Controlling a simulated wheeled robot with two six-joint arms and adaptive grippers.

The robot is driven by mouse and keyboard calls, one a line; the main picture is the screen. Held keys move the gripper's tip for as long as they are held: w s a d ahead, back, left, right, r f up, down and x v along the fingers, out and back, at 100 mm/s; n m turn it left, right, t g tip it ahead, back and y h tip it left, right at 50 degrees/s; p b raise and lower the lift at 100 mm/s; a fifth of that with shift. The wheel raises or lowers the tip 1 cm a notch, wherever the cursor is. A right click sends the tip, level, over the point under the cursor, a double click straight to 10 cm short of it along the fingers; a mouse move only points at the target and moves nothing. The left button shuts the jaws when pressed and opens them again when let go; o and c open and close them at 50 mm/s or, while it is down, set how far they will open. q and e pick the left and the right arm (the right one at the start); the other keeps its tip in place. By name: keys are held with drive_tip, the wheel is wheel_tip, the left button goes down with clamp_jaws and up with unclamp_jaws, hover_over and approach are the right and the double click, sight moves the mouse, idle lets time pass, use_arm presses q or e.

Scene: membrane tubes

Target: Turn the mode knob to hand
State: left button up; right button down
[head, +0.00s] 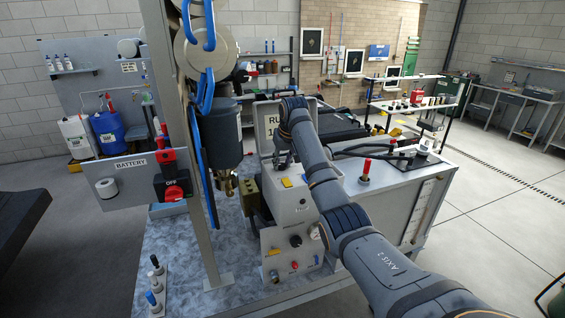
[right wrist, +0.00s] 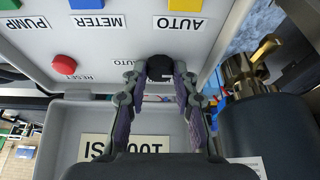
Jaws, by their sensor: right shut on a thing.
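The control box (head: 296,212) is pale grey with its lid (head: 268,118) raised behind it. In the right wrist view its panel (right wrist: 105,45) appears upside down, with a black mode knob (right wrist: 160,67). An "AUTO" word (right wrist: 126,62) is printed beside the knob. My right gripper (head: 284,163) reaches onto the box top; it also shows in the right wrist view (right wrist: 161,78), shut on the knob with a finger on each side. The fingers and the gripper's nearness hide the knob's pointer, so I cannot tell its setting. My left gripper is out of view.
A red reset button (right wrist: 64,65) and yellow, blue and green labelled tiles (right wrist: 91,4) share the panel. A dark cylinder with brass fittings (head: 222,135) and a grey post (head: 185,150) stand close left. A red-handled battery switch (head: 172,185) is further left.

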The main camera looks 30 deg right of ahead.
sight(286, 174)
drive_tip(key=shift+r, duration=0.1)
drive_tip(key=c, duration=1)
unclamp_jaws()
drive_tip(key=shift+c, duration=0.2)
drive_tip(key=v, duration=0.7)
drive_tip(key=shift+r, duration=0.1)
drive_tip(key=shift+s, duration=0.15)
